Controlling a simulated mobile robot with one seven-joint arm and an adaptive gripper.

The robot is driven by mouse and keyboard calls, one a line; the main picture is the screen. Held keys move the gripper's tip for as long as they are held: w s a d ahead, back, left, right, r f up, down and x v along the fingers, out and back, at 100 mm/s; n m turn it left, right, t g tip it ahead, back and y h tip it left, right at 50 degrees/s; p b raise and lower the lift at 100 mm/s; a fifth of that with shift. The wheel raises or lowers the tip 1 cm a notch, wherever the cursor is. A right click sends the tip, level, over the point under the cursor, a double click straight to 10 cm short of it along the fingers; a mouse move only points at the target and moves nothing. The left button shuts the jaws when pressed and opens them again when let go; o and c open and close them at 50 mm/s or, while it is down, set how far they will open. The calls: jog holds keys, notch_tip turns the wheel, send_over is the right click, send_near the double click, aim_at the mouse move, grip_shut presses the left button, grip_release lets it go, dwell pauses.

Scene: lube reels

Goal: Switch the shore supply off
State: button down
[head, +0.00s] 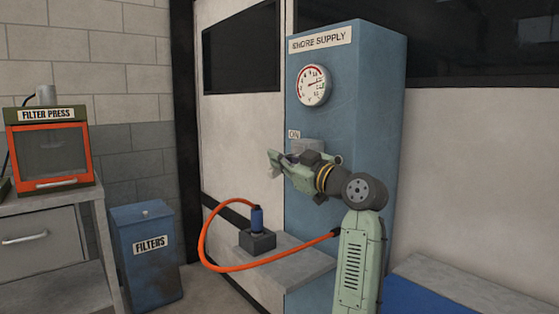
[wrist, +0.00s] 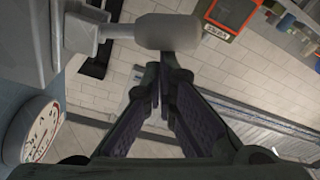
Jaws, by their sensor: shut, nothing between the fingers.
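The blue shore supply cabinet (head: 346,110) stands upright in the middle of the head view, with a round gauge (head: 313,85) and an ON label (head: 294,134). A grey switch handle (head: 307,146) shows below the gauge, partly hidden by my gripper. In the wrist view the handle (wrist: 167,32) is a thick rounded grip on an arm from the cabinet. My gripper (head: 272,160) is shut and empty in front of the cabinet. In the wrist view its fingertips (wrist: 168,62) lie close to the grip; I cannot tell whether they touch it.
An orange hose (head: 205,235) loops from a blue plug (head: 257,218) in a dark socket on the grey ledge below my gripper. A blue filters bin (head: 147,265) and the filter press (head: 48,150) on a bench stand at the left.

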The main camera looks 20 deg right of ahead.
jog(key=v, duration=0.7)
jog(key=shift+s, duration=0.2)
jog(key=shift+f, duration=0.1)
